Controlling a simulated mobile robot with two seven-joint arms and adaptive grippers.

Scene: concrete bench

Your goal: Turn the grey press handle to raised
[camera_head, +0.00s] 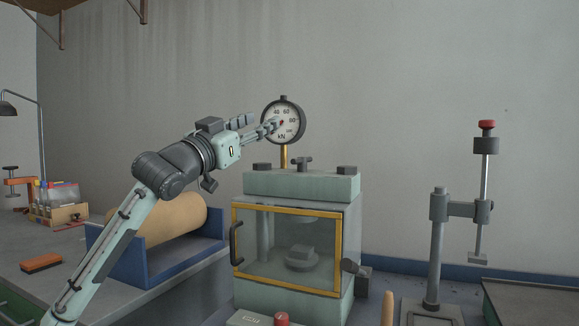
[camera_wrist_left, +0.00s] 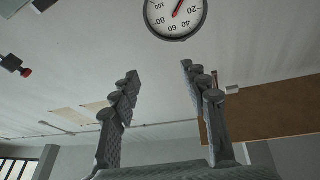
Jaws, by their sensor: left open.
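The press (camera_head: 300,188) is a pale green machine with a yellow-framed clear door (camera_head: 290,250). A round kN gauge (camera_head: 283,119) stands on a brass stem on top. It also shows upside down in the left wrist view (camera_wrist_left: 175,17). My left gripper (camera_head: 257,124) is open and empty, in the air above the press top, by the gauge in the picture and well above the handle. My right gripper is not in view.
A black door handle (camera_head: 235,243) is at the press's left. A cylinder (camera_head: 176,216) lies in a blue cradle (camera_head: 150,268) on the left. A stand (camera_head: 437,245) with a red-topped rod is on the right. A red button (camera_head: 282,318) and wooden handle (camera_head: 388,308) are in front.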

